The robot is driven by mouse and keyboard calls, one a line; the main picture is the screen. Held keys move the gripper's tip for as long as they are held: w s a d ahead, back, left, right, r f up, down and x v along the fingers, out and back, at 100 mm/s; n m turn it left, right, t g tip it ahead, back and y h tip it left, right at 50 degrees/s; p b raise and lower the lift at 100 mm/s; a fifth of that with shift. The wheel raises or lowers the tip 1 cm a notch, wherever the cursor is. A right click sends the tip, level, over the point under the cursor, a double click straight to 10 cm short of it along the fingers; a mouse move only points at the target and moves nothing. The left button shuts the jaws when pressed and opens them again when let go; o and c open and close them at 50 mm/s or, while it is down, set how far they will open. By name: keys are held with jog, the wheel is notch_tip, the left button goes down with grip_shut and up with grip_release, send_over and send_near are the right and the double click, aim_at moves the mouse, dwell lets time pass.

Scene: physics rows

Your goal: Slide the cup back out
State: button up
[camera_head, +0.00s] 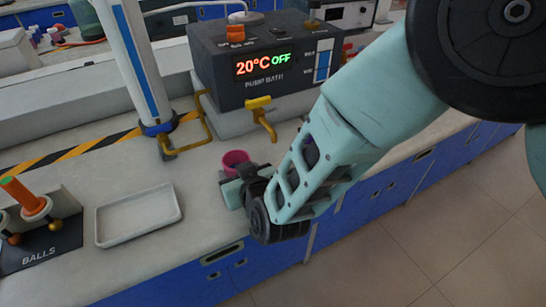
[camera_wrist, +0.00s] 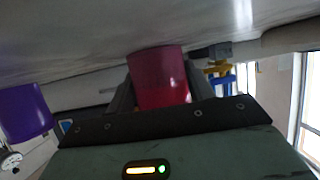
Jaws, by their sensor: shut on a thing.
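A crimson cup (camera_head: 236,160) stands on the light bench top, in front of the pump bath. In the wrist view the same crimson cup (camera_wrist: 160,78) fills the middle, between my gripper's two fingers. My gripper (camera_head: 234,178) is shut on the cup near the bench top. In the wrist view my gripper (camera_wrist: 160,95) has a dark finger on each side of the cup. The cup's lower part is hidden by my gripper in the head view.
The pump bath (camera_head: 270,95) with a yellow tap (camera_head: 262,115) stands behind the cup. A white tray (camera_head: 138,215) and a balls stand (camera_head: 45,235) lie to the left. A blue-and-white column (camera_head: 135,65) rises at the back left. A purple cup (camera_wrist: 24,112) shows in the wrist view.

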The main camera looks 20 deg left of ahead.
jog(key=shift+s+a, duration=0.95)
jog(key=shift+s, duration=0.05)
jog(key=o, duration=0.8)
jog(key=shift+p+v, duration=1.1)
jog(key=shift+v, duration=3.45)
jog(key=shift+r, duration=0.1)
